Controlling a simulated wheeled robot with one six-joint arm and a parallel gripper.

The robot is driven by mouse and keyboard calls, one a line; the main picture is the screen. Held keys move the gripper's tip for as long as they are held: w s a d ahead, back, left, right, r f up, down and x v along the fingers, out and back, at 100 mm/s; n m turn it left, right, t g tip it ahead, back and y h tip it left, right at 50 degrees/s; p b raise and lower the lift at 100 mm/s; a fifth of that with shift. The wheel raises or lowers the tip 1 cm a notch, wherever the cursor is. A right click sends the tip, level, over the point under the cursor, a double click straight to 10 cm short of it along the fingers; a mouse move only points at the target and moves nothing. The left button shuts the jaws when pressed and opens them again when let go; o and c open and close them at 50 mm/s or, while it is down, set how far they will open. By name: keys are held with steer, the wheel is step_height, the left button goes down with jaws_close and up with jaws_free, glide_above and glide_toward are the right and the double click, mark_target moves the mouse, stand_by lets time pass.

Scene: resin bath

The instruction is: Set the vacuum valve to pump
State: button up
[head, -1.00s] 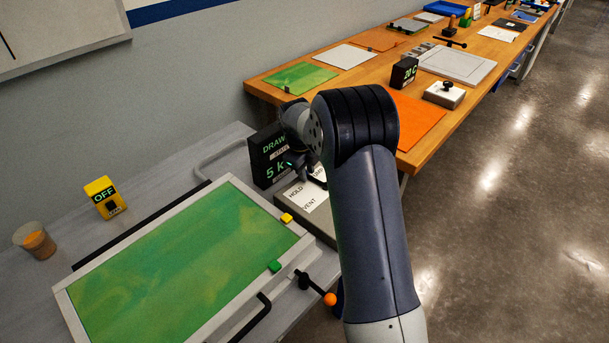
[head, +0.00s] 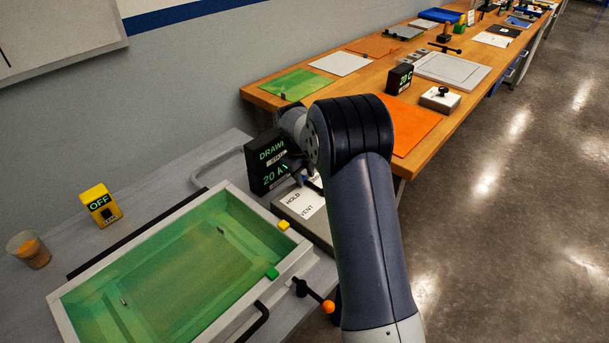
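The vacuum valve's grey box (head: 320,229) stands beyond the right end of the bath. My gripper (head: 298,166) is down at the valve, mostly hidden behind my wrist. I cannot see its fingertips or whether it touches the handle.
A white-framed bath (head: 62,320) with green walls lies in front, with an orange-knobbed lever (head: 328,306) at its right edge. A yellow OFF switch box (head: 99,204) and a cup (head: 29,250) stand at left. A wooden bench (head: 425,151) runs behind.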

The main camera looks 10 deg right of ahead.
step_height(320, 180, up, 10)
steer(key=s+a, duration=0.1)
steer(key=shift+a+r, duration=0.25)
steer(key=shift+a, duration=0.15)
steer(key=shift+s, duration=0.1)
steer(key=f, duration=0.3)
steer(key=d+f, duration=0.1)
steer(key=f, duration=0.3)
steer(key=w+f, duration=0.1)
steer(key=f, duration=0.2)
steer(key=shift+d+f, duration=0.35)
steer(key=shift+d, duration=0.05)
